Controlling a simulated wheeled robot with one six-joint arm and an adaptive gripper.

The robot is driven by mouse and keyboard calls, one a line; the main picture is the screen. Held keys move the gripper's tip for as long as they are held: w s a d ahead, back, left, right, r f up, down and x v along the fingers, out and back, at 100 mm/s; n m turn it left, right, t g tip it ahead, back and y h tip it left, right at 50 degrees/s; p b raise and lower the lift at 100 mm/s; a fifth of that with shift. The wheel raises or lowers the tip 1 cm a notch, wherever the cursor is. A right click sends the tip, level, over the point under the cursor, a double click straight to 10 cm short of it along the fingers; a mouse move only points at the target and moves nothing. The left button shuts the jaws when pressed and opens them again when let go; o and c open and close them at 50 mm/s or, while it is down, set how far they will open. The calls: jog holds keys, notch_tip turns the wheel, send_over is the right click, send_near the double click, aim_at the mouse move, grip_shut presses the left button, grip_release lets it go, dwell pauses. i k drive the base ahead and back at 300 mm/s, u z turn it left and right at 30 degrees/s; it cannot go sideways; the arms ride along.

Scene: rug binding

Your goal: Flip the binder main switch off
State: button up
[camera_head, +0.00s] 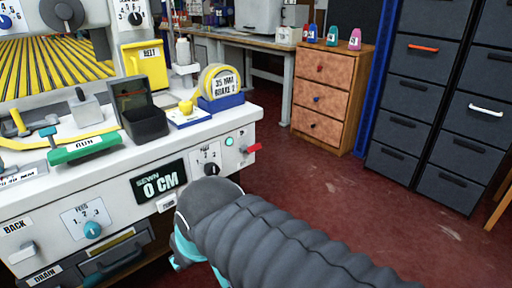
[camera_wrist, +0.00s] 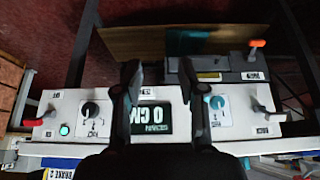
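The binder (camera_head: 225,178) is a white machine with a black display reading 0 CM (camera_head: 161,186). A red-handled lever (camera_head: 252,149) sticks out at the right of its front panel, beside a lit green lamp (camera_head: 229,142). In the wrist view this lever (camera_wrist: 45,115) and lamp (camera_wrist: 64,130) are at the left. The lever's label is too small to read, so I cannot confirm it is the main switch. My gripper (camera_wrist: 158,72) is open and empty in front of the panel, its fingers either side of the display. In the head view my arm hides most of it.
A black knob (camera_head: 211,169) and a teal knob (camera_head: 92,229) sit on the panel. A BACK lever (camera_head: 22,252) is at the left. A drawer (camera_head: 110,258) is below. Red floor (camera_head: 330,200) is clear to the right, before a wooden cabinet (camera_head: 318,125) and grey drawers (camera_head: 408,93).

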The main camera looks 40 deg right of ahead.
aim_at(254, 147)
jog(key=z, duration=1)
jog(key=k, duration=0.55)
jog(key=u, duration=0.35)
jog(key=i, duration=0.5)
